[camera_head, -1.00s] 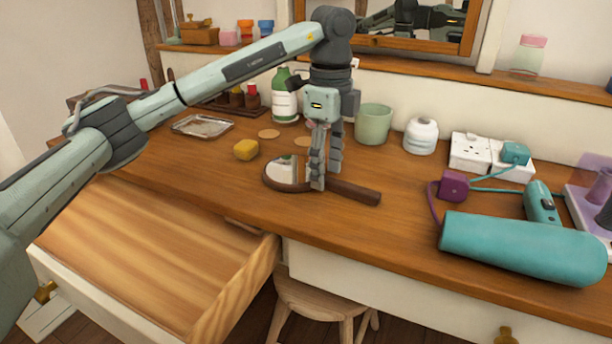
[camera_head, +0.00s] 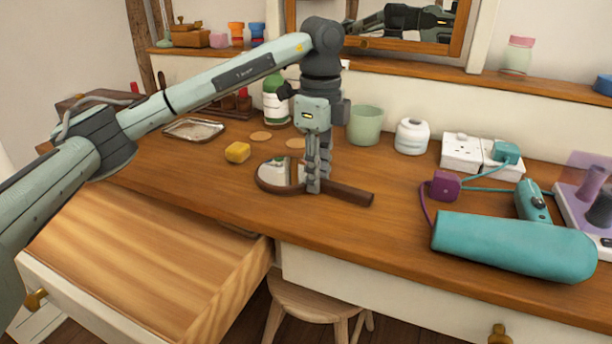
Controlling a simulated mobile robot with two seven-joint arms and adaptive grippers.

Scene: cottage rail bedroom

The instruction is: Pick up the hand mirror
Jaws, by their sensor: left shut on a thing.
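The hand mirror (camera_head: 352,193) lies on the wooden desk top, its round brown-rimmed glass to the left and its dark handle pointing right. My left gripper (camera_head: 314,187) points down over it and is shut on the mirror where the glass meets the handle. The fingers hide part of the rim and the start of the handle. I cannot tell any gap between the mirror and the desk. My right gripper does not show.
A green cup (camera_head: 366,125) and a white jar (camera_head: 412,136) stand behind. A teal hair dryer (camera_head: 510,245) lies right. An open drawer (camera_head: 150,255) juts out at front left, with a stool (camera_head: 315,303) below.

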